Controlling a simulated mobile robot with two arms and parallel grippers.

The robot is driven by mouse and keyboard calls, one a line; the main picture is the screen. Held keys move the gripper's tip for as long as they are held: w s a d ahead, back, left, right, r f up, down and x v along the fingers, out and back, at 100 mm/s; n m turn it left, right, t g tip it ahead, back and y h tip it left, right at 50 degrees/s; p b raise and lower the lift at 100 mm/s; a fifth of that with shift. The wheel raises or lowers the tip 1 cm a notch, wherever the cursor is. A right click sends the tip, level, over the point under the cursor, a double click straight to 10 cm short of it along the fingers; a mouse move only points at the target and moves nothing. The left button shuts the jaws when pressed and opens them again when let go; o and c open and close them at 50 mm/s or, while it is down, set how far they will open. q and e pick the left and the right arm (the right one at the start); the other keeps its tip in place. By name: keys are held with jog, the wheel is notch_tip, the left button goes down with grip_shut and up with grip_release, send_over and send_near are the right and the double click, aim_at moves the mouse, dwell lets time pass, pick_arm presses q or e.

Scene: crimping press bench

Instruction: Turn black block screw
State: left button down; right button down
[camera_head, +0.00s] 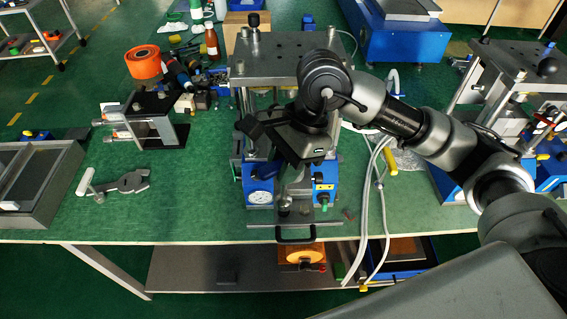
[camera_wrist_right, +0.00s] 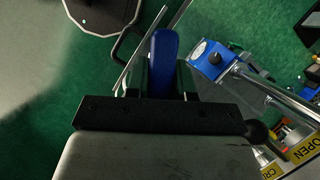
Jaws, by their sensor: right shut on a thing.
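The press (camera_head: 289,42) stands mid-bench, with a metal top plate on columns and a blue base. My right gripper (camera_head: 291,185) points down at the front of the press and hides part of it. In the wrist view the right gripper (camera_wrist_right: 165,85) is shut on a blue part (camera_wrist_right: 164,48), which stands between its dark fingers. A separate black block (camera_head: 152,117) with silver screws on its left side stands to the left on the green bench, apart from the gripper. I cannot tell whether the held part belongs to a screw. My left gripper is out of view.
A grey wrench-like tool (camera_head: 120,183) and a grey tray (camera_head: 35,185) lie at the left. An orange roll (camera_head: 143,62) and bottles (camera_head: 212,42) stand behind. Pale hoses (camera_head: 381,190) hang to the right of the press. A black handle (camera_head: 296,236) sticks out at the bench front.

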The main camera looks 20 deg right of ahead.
dwell(0.5)
jog(key=shift+b, duration=0.5)
dwell(0.4)
jog(key=shift+b, duration=0.4)
jog(key=shift+b, duration=0.35)
dwell(0.6)
jog(key=shift+f+b, duration=0.9)
jog(key=shift+b, duration=0.15)
jog(key=shift+r, duration=0.1)
jog(key=shift+r, duration=0.55)
jog(key=shift+f, duration=0.1)
dwell(0.4)
